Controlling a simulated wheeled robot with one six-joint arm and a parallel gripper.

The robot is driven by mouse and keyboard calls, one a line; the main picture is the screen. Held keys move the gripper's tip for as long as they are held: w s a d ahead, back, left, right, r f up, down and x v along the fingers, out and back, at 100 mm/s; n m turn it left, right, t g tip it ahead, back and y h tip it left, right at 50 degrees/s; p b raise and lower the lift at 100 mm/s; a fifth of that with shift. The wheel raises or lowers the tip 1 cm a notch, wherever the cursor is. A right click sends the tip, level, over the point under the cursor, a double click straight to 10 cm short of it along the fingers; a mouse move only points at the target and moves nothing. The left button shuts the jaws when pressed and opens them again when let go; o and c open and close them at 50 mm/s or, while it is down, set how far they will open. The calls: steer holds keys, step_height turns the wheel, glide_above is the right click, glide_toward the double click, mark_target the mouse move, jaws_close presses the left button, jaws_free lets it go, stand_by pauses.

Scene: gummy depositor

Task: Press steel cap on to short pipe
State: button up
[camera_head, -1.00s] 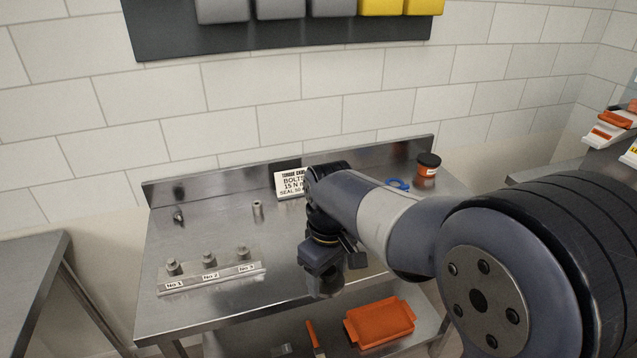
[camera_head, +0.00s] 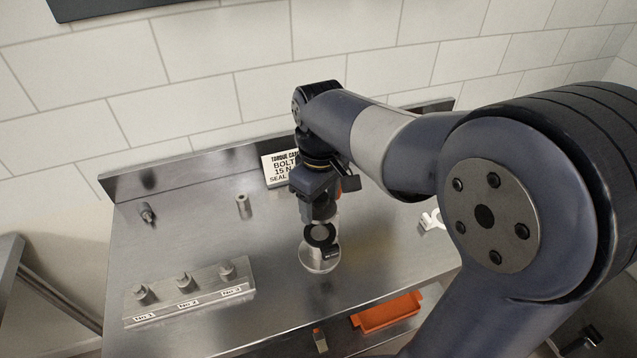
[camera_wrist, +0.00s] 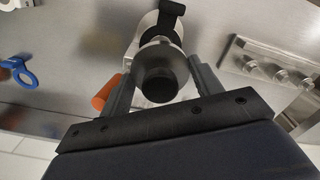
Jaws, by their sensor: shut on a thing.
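In the head view, my gripper (camera_head: 322,213) points down over a round grey holder (camera_head: 318,266) with a black ring and black handle. In the wrist view, my gripper's fingers (camera_wrist: 162,88) close on a round grey piece (camera_wrist: 157,58) with a black, knob-like end (camera_wrist: 159,84). I cannot tell whether this is the steel cap. The piece sits over the holder (camera_wrist: 140,28) in that view and hides its middle; contact is unclear. A small upright metal pipe (camera_head: 242,206) stands apart on the table to the left. I see no pipe clearly in the holder.
A block labelled No 1 to No 3 (camera_head: 205,302) carries three metal fittings at the front left. A small metal fitting (camera_head: 147,213) lies further back. A torque card (camera_head: 279,170) stands behind my gripper. A blue ring (camera_wrist: 20,73) and an orange object (camera_wrist: 106,93) show in the wrist view.

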mark_target(320, 233)
steer(key=shift+r, duration=0.1)
stand_by(0.3)
steer(key=shift+s+f+b, duration=0.1)
steer(key=shift+f+b, duration=1.85)
steer(key=shift+f, duration=1.25)
steer(key=shift+f, duration=0.35)
steer(key=o, duration=1.5)
steer(key=shift+c, duration=0.2)
